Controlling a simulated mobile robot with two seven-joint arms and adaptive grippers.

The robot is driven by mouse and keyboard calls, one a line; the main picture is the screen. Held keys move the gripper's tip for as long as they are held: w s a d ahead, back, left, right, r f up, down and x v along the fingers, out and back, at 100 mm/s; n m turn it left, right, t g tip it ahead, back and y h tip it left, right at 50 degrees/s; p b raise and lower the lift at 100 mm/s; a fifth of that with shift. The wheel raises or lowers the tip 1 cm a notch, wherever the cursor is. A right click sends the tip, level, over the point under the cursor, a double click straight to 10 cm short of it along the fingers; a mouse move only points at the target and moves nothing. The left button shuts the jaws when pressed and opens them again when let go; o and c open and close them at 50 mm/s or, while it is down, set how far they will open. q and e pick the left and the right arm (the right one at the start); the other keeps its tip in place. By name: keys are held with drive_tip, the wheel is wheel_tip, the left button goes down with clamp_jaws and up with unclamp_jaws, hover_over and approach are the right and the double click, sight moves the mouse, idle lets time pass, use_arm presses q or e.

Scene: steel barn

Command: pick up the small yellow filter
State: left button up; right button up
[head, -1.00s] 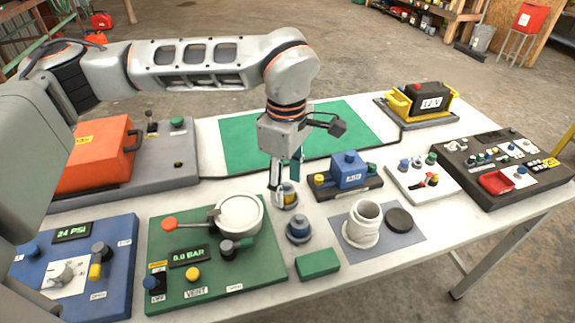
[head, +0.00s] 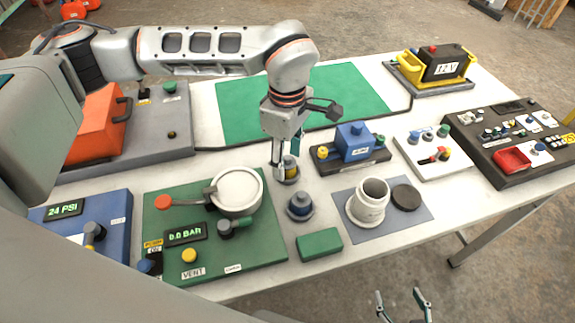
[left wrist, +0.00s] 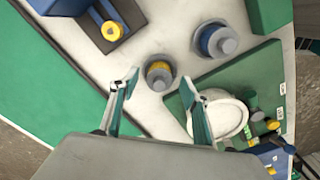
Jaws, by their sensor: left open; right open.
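The small yellow filter (head: 291,168), a short yellow cylinder with a grey top, stands upright on the white table; it also shows in the left wrist view (left wrist: 159,74). My left gripper (head: 284,170) points down at it, with one finger partly hiding it in the head view. In the left wrist view, my left gripper (left wrist: 159,86) is open, its fingertips on either side of the filter's near edge; I cannot tell whether they touch it. My right gripper (head: 403,297) is open and empty, low at the bottom of the head view, off the table's front edge.
A similar blue filter (head: 300,206) stands just in front of the yellow one. The green pressure panel (head: 165,222) with its round white lid lies left. A blue device on a dark base (head: 352,146), a white cup (head: 368,203) and a green block (head: 319,243) are close by.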

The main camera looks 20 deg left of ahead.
use_arm(q)
drive_tip(key=shift+f, duration=0.35)
drive_tip(key=c, duration=1.2)
drive_tip(key=shift+r, duration=0.15)
